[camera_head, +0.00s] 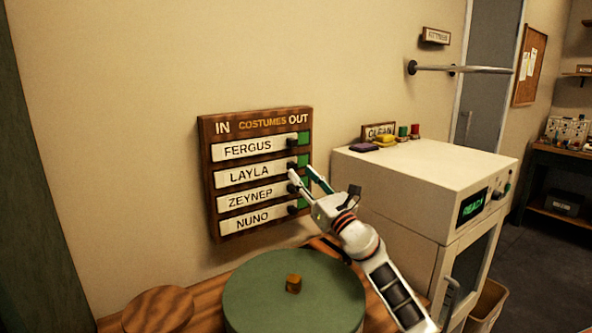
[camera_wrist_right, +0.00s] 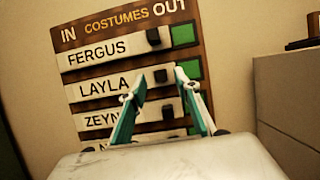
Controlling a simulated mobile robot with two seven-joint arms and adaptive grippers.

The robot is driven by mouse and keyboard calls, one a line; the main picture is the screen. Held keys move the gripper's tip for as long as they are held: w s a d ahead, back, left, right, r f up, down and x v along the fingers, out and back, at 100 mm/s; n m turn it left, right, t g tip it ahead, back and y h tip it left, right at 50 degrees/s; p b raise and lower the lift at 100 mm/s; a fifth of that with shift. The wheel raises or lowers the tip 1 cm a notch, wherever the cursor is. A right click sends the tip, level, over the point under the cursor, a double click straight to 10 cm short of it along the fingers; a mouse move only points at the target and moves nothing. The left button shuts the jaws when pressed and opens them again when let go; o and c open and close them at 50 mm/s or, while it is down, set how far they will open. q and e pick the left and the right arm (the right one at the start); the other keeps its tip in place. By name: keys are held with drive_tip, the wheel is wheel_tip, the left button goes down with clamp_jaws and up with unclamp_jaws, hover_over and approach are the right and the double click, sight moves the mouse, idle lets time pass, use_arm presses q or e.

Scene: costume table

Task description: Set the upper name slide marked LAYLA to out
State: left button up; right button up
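The LAYLA slide (camera_head: 249,174) is a white name strip, second from the top on the brown costumes board (camera_head: 206,130). It sits toward the IN side, with green showing at its right end. The slide also shows in the right wrist view (camera_wrist_right: 103,87); its black knob (camera_wrist_right: 160,76) is near its right end. My right gripper (camera_head: 303,173) is open in front of the board. In the right wrist view its fingertips (camera_wrist_right: 163,88) appear on either side of the LAYLA knob, slightly lower. I cannot tell whether they touch anything. My left gripper is out of view.
The FERGUS slide (camera_head: 247,149) is above; the ZEYNEP slide (camera_head: 250,197) and NUNO slide (camera_head: 252,220) are below, all toward IN. A white machine (camera_head: 400,187) stands to the right.

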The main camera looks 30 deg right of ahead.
sight(295, 167)
drive_tip(key=shift+x, duration=1.25)
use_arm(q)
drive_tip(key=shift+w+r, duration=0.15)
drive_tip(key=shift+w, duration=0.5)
use_arm(e)
drive_tip(key=shift+w+a+r, duration=0.1)
drive_tip(key=shift+w+r, duration=0.05)
drive_tip(key=shift+w, duration=0.55)
drive_tip(key=shift+c, duration=0.4)
